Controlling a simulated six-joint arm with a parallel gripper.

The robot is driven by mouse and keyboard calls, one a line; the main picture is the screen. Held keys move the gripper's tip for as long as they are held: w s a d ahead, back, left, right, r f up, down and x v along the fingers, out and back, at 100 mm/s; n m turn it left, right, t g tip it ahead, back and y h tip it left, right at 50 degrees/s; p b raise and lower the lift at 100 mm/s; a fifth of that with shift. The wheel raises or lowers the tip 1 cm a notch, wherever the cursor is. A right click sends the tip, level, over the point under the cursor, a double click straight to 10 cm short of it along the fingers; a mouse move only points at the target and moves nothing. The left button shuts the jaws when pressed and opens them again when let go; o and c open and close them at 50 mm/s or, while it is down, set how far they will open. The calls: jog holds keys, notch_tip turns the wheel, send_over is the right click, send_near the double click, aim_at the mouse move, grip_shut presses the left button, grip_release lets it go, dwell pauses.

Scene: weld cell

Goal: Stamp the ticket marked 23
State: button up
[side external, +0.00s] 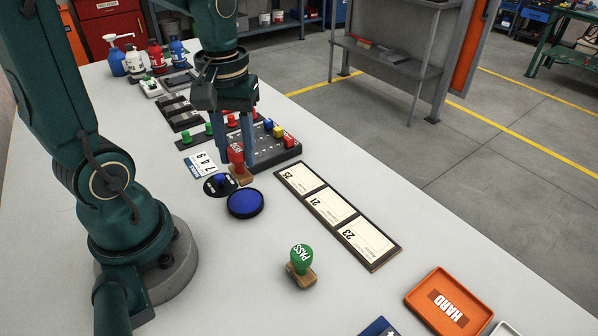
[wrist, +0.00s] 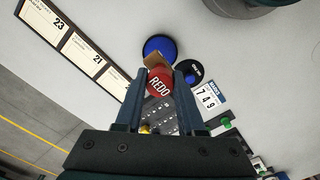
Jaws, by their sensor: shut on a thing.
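My gripper (side external: 240,158) is shut on a red-handled stamp marked REDO (wrist: 159,82), with a wooden base (side external: 241,176). The base is just behind a round blue ink pad (side external: 245,204); I cannot tell whether it touches the table. A dark ticket holder (side external: 372,264) lies to the right, carrying three cream tickets. The ticket marked 23 (side external: 363,240) is at its near end, ticket 21 (side external: 331,208) in the middle and ticket 25 (side external: 299,178) at the far end. Ticket 23 also shows in the wrist view (wrist: 42,22). A green-handled PASS stamp (side external: 301,256) stands in front of the pad.
A black disc with a blue knob (side external: 220,184) and a number card 749 (side external: 206,164) are close to the gripper. A dark board with coloured pegs (side external: 278,150) lies behind. Table around the PASS stamp is clear.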

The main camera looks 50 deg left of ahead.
jog(key=shift+r, duration=0.6)
jog(key=shift+r, duration=0.1)
jog(key=w+d+r+m, duration=0.3)
jog(key=w+d+m, duration=0.15)
jog(key=w, duration=0.65)
jog(key=w+d+f+m, duration=0.1)
jog(key=d+f+m, duration=0.1)
jog(key=d, duration=0.5)
jog(key=w+d+f+m, duration=0.1)
jog(key=d+f+m, duration=0.15)
jog(key=d, duration=0.45)
jog(key=shift+w+f, duration=0.1)
jog(key=shift+f, duration=2.6)
jog(key=shift+f, duration=0.65)
